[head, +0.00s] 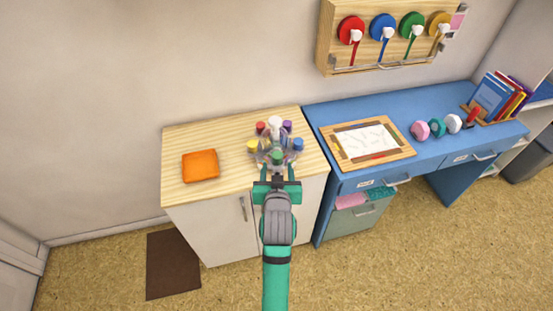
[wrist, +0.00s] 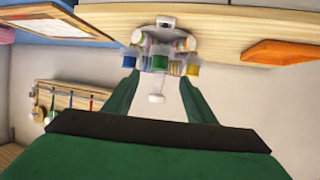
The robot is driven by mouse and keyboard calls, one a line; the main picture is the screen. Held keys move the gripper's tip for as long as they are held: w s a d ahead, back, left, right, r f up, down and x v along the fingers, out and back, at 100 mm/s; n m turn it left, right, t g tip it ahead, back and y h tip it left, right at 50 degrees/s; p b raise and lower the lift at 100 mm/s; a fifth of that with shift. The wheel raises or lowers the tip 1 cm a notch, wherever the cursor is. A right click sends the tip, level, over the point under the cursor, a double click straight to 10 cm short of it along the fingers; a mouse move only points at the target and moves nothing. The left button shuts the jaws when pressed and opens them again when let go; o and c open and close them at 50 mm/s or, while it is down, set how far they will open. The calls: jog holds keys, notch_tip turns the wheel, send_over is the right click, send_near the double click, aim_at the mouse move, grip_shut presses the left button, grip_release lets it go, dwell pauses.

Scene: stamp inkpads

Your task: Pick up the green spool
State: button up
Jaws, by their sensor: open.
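The green spool (head: 277,156) sits at the near side of a clear round holder (head: 268,148) on the wooden cabinet top. In the wrist view the green spool (wrist: 161,66) shows between the fingertips, farther off than they are. My gripper (head: 277,168) is open, close to the near side of the holder. In the wrist view my gripper (wrist: 159,82) has its fingers spread with nothing held. The lower part of the holder is partly hidden by my gripper in the head view.
Other spools share the holder: yellow (head: 252,146), red (head: 261,128), purple (head: 287,126) and blue (head: 298,144). An orange pad (head: 200,166) lies left on the cabinet top (head: 180,142). A blue desk (head: 350,106) with a framed board (head: 364,142) stands right.

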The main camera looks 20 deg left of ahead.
aim_at(277, 156)
jog(key=shift+r+x, duration=0.2)
jog(key=shift+x, duration=3.25)
jog(key=shift+w, duration=0.1)
jog(key=c, duration=1.1)
